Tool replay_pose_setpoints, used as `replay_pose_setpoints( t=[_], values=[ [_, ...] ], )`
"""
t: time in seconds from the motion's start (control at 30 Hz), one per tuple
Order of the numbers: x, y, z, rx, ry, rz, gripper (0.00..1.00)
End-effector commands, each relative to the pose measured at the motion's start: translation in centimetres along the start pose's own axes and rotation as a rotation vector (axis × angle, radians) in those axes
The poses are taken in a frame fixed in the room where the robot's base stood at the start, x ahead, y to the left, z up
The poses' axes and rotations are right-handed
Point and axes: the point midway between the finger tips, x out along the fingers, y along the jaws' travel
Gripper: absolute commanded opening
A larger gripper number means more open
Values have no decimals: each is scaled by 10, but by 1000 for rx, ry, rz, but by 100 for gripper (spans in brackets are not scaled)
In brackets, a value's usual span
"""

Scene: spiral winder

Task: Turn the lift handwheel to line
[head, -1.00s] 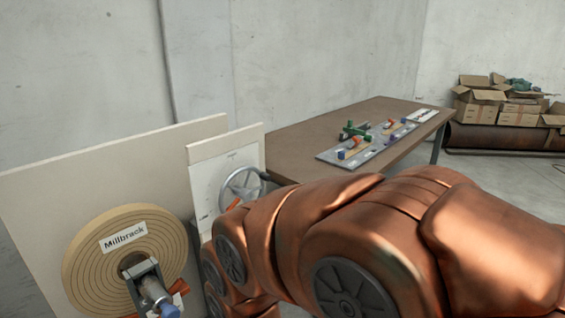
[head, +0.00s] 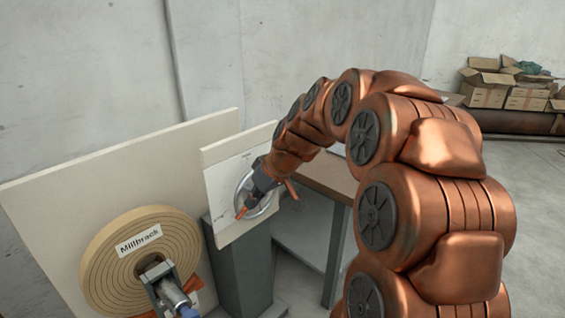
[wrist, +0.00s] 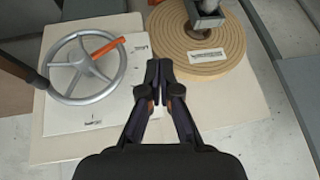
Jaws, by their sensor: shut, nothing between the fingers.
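The grey lift handwheel (head: 240,190) is mounted on a white panel (head: 228,233) and partly hidden behind my gripper in the head view. In the wrist view the whole spoked handwheel (wrist: 83,66) shows at the left, with an orange bar (wrist: 104,47) reaching from near its hub past the rim. Small printed marks on the panel are too small to read surely. My gripper (head: 244,210) is in front of the wheel in the head view. In the wrist view my gripper (wrist: 159,70) has its fingertips together, empty, to the right of the rim and apart from it.
A tan spiral disc (head: 110,256) labelled Millbrack is left of the panel, with a grey clamp (head: 158,272) at its centre. A large beige board (head: 60,190) stands behind it. A brown table (head: 325,178) is behind my arm. Cardboard boxes (head: 485,95) are at the far right.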

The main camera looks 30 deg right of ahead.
Motion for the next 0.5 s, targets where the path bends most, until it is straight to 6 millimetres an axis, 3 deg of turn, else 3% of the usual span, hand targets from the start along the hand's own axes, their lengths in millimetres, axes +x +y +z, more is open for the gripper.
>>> replay_pose_setpoints(
  t=[0.03, 0.1, 0.3, 0.4, 0.5],
  values=[
    [-13, 31, -18, -5, 53, 29, 0],
    [-24, 70, -34, -24, 117, 70, 0],
    [-56, 158, -56, -67, 236, 190, 0],
    [-68, 183, -59, -79, 266, 231, 0],
    [-70, 195, -60, -85, 276, 248, 0]
  ],
)
